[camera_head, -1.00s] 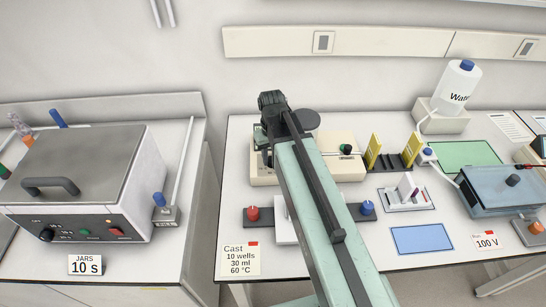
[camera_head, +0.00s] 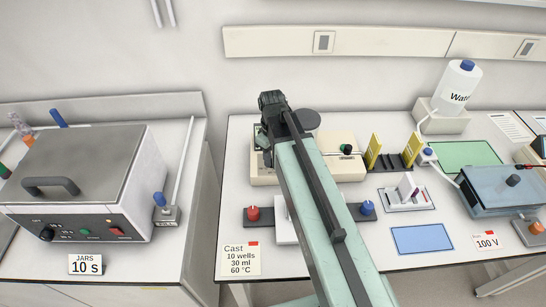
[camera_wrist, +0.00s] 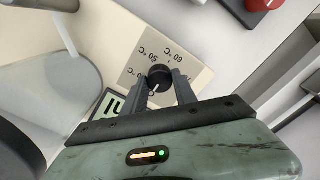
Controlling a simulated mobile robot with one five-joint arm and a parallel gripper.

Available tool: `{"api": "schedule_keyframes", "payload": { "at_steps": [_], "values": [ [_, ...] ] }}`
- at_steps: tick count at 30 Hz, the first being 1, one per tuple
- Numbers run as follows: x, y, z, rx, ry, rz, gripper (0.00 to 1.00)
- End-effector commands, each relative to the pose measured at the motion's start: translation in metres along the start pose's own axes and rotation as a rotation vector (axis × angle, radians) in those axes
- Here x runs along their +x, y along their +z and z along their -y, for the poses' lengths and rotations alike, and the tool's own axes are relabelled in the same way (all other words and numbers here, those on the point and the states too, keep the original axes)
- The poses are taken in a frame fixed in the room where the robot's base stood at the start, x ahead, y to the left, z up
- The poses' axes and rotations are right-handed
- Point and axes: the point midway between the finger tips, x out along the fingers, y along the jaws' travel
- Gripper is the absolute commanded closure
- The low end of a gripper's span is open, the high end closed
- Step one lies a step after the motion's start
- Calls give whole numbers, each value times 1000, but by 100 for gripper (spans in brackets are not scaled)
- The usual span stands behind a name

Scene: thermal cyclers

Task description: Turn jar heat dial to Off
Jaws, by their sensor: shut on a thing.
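The jar heat dial (camera_wrist: 160,76) is a small black knob on a pale plate with temperature marks, among them 50 °C and 60 °C, seen upside down in the wrist view. A short white line shows on the knob, at its lower edge in that view. My gripper (camera_wrist: 160,83) is shut on the knob, one finger on each side. The fingers cover some marks, and I cannot read an Off mark. In the head view, the cream device (camera_head: 342,169) stands behind my arm, and my arm hides the dial and fingertips.
A red knob (camera_head: 253,214) and a blue knob (camera_head: 367,208) stand in front of the device. A grey bath (camera_head: 85,175) stands on the left bench.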

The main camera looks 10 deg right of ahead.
Motion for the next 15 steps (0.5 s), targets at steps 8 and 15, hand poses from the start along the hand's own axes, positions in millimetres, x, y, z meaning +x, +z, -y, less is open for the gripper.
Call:
{"api": "schedule_keyframes", "payload": {
  "at_steps": [8,15],
  "values": [
    [0,2,1,-1,-3,6,100],
    [0,1,1,0,-2,4,45]
  ]
}}
